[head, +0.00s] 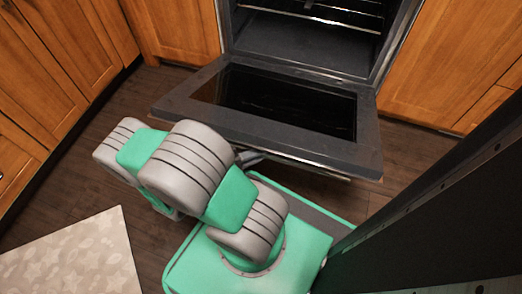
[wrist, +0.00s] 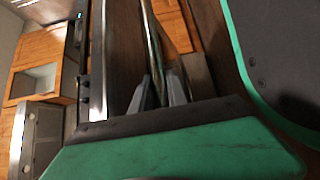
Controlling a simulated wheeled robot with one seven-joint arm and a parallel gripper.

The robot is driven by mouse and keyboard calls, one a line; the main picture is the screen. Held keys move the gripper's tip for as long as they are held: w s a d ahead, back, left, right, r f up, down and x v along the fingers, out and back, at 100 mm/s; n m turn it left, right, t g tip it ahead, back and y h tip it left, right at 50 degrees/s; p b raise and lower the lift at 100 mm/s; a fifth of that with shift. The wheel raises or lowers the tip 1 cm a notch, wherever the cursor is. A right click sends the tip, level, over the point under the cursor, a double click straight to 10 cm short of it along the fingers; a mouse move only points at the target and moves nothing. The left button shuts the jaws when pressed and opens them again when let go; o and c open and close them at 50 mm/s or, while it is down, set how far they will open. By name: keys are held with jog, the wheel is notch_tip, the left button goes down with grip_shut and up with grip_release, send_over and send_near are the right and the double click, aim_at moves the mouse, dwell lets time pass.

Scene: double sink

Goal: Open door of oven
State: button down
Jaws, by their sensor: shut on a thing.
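The oven door (head: 280,105) is swung down and far open, close to level, with its dark glass panel facing up in the head view. The oven cavity (head: 300,45) behind it is exposed. The door handle (head: 310,172) runs under the door's front edge and is partly hidden there. In the wrist view the handle (wrist: 153,50) is a long metal bar passing between the two fingers. My gripper (wrist: 162,90) is shut on this bar. In the head view my arm hides most of the gripper (head: 248,157), at the door's front edge.
Wooden cabinets (head: 175,30) flank the oven on the left and right (head: 450,60). A pale patterned rug (head: 75,262) lies on the dark wood floor at lower left. My green base is close below the door's front edge. Floor left of my arm is clear.

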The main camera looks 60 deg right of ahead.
jog(key=c, duration=1.5)
grip_release()
jog(key=shift+s+r, duration=0.1)
jog(key=shift+s, duration=0.25)
jog(key=shift+c, duration=0.2)
jog(key=shift+o, duration=1.2)
jog(key=shift+w, duration=0.1)
jog(key=shift+w, duration=0.1)
jog(key=shift+w+a, duration=0.15)
jog(key=shift+a, duration=0.05)
jog(key=p+v, duration=0.2)
jog(key=v, duration=0.5)
jog(key=shift+a, duration=0.15)
